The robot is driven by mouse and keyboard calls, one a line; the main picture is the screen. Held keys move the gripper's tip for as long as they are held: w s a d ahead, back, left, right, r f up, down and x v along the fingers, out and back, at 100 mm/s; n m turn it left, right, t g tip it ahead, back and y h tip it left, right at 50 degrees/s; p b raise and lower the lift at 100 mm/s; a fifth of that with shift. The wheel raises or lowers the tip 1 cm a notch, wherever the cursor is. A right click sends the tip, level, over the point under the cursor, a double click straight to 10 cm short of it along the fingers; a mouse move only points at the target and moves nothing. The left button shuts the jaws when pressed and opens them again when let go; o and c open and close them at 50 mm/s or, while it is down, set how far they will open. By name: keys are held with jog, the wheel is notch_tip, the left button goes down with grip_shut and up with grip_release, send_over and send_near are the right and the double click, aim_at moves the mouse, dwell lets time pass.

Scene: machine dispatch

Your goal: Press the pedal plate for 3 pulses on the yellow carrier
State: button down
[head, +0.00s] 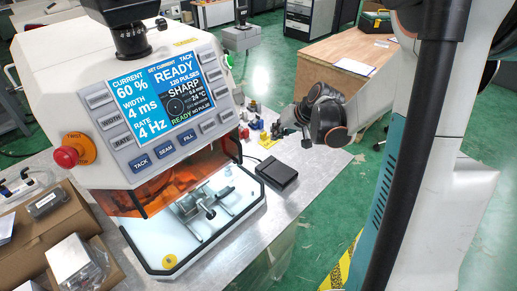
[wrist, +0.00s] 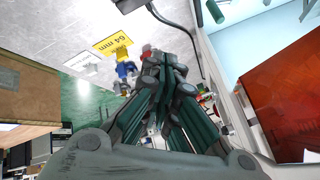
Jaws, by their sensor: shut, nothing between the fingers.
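The pedal plate (head: 276,173) is a flat black pedal on the metal bench, right of the welding machine's open chamber. My gripper (head: 283,131) is shut and empty, above and behind the pedal, apart from it. In the wrist view its closed fingers (wrist: 163,62) point toward small coloured pieces on the bench. A yellow piece (wrist: 122,53) stands there with a blue one; I cannot tell whether it is the yellow carrier. A dark edge (wrist: 129,4) at the top of the wrist view, with a cable, may be the pedal. The machine's screen (head: 160,95) reads READY and 4 Hz.
The white machine (head: 50,85) has a red stop knob (head: 66,157) and an orange shield (head: 165,180). Inside the lit chamber are a metal clamp (head: 198,208) and a yellow disc (head: 170,261). A yellow card (wrist: 113,43) reads 64 mm. Cardboard boxes (head: 55,225) stand left.

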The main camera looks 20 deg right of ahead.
jog(key=y, duration=0.1)
send_over(280, 169)
notch_tip(280, 169, down, 4)
jog(key=shift+w+a, duration=0.1)
jog(key=shift+w, duration=0.3)
jog(key=f+b, duration=0.2)
jog(key=f, duration=0.1)
jog(key=f+b, duration=0.2)
jog(key=f, duration=0.1)
jog(key=s+f+b, duration=0.1)
jog(key=f+b, duration=0.1)
jog(key=b, duration=0.1)
jog(key=shift+f, duration=0.4)
jog(key=shift+f, duration=0.15)
dwell(0.8)
jog(key=shift+d+f+b, duration=0.2)
jog(key=shift+f+b, duration=0.05)
jog(key=shift+b, duration=0.2)
jog(key=shift+f+b, duration=0.65)
dwell(0.6)
jog(key=shift+r, duration=0.15)
dwell(0.3)
jog(key=shift+r+p, duration=0.75)
jog(key=shift+r, duration=0.2)
